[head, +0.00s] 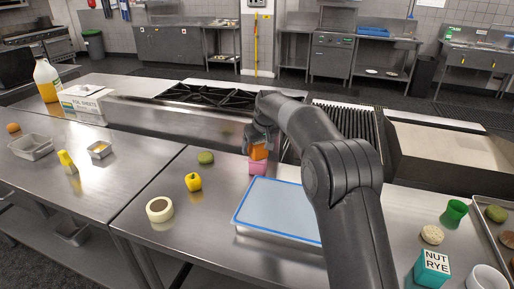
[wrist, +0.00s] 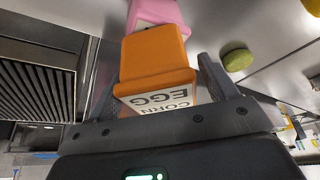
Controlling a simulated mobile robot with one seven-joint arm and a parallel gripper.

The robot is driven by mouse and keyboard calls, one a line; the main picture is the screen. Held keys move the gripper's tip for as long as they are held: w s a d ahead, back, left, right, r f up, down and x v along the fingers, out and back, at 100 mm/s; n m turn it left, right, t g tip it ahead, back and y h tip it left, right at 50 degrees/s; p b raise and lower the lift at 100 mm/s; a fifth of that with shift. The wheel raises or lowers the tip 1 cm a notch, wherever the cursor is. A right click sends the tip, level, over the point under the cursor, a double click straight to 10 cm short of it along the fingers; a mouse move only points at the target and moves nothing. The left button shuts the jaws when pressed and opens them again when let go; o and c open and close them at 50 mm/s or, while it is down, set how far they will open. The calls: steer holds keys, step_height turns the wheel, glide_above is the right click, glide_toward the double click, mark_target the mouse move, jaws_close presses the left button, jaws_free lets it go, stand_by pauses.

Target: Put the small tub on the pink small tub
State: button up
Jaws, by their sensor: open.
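The small tub (head: 258,152) is orange, with a white face lettered "CORN" and "EGG" in the wrist view (wrist: 155,55). The pink small tub (head: 258,168) stands on the steel counter directly below it, and part of it shows at the top of the wrist view (wrist: 157,13). The orange tub appears to sit on the pink one; the contact between them is partly hidden. My gripper (head: 260,139) is open, its fingers on either side of the orange tub in the wrist view (wrist: 157,80).
A green round item (head: 206,158), a yellow pepper (head: 193,182) and a tape roll (head: 160,209) are to the left. The stove (head: 205,95) is behind. Bare counter lies between the tape roll and tray.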

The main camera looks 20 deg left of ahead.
steer(key=v, duration=1.1)
steer(key=s+d+r+m+t+h, duration=0.15)
steer(key=s+d+r, duration=0.25)
steer(key=s+d, duration=0.6)
steer(key=s+d+r+m, duration=0.35)
steer(key=s+d, duration=0.35)
steer(key=d, duration=0.8)
steer(key=s+d+f+m, duration=0.1)
steer(key=s+d+f, duration=0.2)
steer(key=s, duration=0.4)
steer(key=s+d+f+m+h, duration=0.1)
steer(key=s+d+f, duration=0.2)
steer(key=s+d, duration=0.3)
steer(key=s+d+f+m, duration=0.2)
steer(key=s+d+f, duration=0.1)
steer(key=s, duration=0.7)
steer(key=shift+d+f+t+h, duration=0.25)
steer(key=shift+d+t+h, duration=0.15)
steer(key=shift+d, duration=0.4)
steer(key=shift+o, duration=0.4)
steer(key=shift+s, duration=0.1)
